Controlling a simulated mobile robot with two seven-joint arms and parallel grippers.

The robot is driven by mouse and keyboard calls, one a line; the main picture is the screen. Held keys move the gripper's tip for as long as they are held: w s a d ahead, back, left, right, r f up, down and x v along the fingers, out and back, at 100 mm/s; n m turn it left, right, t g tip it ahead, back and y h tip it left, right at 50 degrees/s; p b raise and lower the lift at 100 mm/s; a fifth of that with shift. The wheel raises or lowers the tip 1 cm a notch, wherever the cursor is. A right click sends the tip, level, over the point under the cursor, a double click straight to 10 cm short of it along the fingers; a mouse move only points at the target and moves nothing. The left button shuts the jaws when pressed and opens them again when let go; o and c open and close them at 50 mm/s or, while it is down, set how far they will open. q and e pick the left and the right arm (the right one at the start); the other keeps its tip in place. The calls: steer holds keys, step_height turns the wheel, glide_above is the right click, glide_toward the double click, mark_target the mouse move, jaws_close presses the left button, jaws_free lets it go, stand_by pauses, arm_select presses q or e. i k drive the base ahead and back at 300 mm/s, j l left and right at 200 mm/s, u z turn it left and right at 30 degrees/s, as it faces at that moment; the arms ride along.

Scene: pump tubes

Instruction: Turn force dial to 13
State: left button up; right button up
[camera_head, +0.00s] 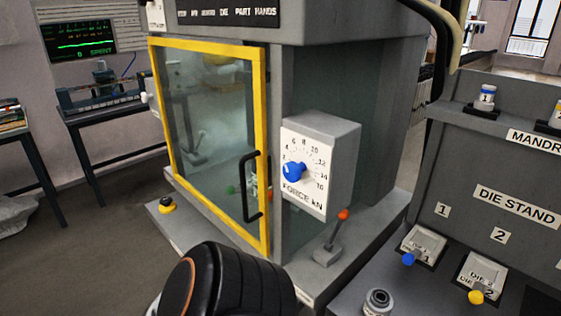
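The force dial is a blue knob (293,171) on a white scale plate (314,190) marked "FORCE kN". The plate is on the side of a grey box (342,157) on the machine's front. The knob covers part of the lower left of the scale. Its pointer is too small to read, so I cannot tell the setting. Neither gripper is in view, and nothing touches the knob.
A yellow-framed glass door (205,120) with a black handle (250,187) stands shut left of the dial. A red-topped lever (335,238) rises below the box. The die stand (505,172) is at the right. A black rounded part of mine fills the bottom centre.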

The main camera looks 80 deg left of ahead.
mark_target(292, 171)
steer(key=u, duration=2.25)
